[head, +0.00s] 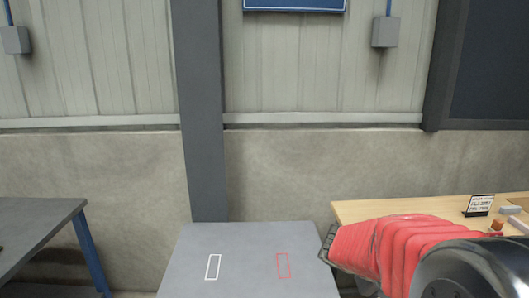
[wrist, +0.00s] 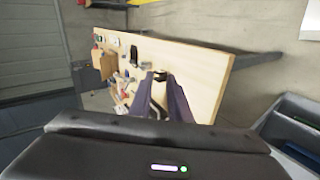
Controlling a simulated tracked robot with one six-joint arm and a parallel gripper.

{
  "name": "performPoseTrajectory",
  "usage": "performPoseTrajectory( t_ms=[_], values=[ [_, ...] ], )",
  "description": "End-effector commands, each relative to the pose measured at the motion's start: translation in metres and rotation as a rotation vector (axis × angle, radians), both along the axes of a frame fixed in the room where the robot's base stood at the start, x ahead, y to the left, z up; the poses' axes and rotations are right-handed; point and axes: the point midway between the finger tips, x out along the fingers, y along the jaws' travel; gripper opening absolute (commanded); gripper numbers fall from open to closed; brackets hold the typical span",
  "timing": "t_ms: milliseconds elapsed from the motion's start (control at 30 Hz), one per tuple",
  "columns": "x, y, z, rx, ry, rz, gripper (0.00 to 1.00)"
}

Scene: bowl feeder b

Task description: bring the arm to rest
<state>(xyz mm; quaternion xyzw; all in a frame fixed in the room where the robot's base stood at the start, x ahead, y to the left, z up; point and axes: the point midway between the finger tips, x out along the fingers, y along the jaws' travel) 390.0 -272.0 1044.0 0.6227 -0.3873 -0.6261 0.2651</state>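My gripper shows in the wrist view (wrist: 160,76). In the head view my arm, in a red ribbed sleeve, reaches in from the lower right. Its dark far end hangs between the grey table (head: 240,275) and the wooden bench (head: 375,210). The fingers are not clear in the head view.
The grey table has a white outlined rectangle (head: 213,267) and a red one (head: 283,265), both empty. A small sign (head: 479,205) and small items stand on the bench. Another table (head: 35,225) is at the left. A wall and dark column (head: 200,110) stand behind.

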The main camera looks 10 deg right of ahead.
Motion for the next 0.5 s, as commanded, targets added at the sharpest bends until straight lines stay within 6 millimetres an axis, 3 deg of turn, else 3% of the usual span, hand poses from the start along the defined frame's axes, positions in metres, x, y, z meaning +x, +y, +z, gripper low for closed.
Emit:
performPoseTrajectory(
  t_ms=[500],
  values=[
    [-0.050, 0.107, 0.009, 0.387, -0.143, 0.082, 0.17]
  ],
)
